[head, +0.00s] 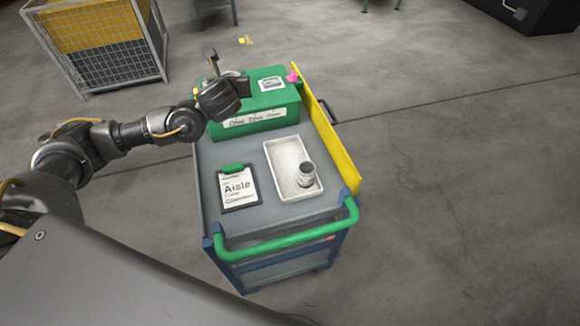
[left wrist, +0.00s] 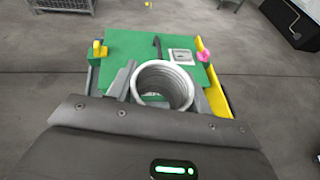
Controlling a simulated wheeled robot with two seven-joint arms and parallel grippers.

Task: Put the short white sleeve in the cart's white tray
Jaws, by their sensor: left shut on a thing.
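My left gripper (head: 232,82) is above the green box at the cart's far end. In the left wrist view, it is shut on a pale, hollow sleeve (left wrist: 172,78) with a ribbed inside; its open end faces the camera. In the head view the gripper hides most of that sleeve. The white tray (head: 279,160) lies on the cart's top, nearer the handle than the green box. A short white and grey cylinder with a dark top (head: 306,176) stands in the tray's near right part. My right gripper is not in view.
The green box (head: 262,124) fills the cart's far end, with a pink object (head: 292,75) at its right edge. A clipboard (head: 238,190) lies left of the tray. A yellow panel (head: 333,140) walls the right side; a green handle (head: 290,243) crosses the near end.

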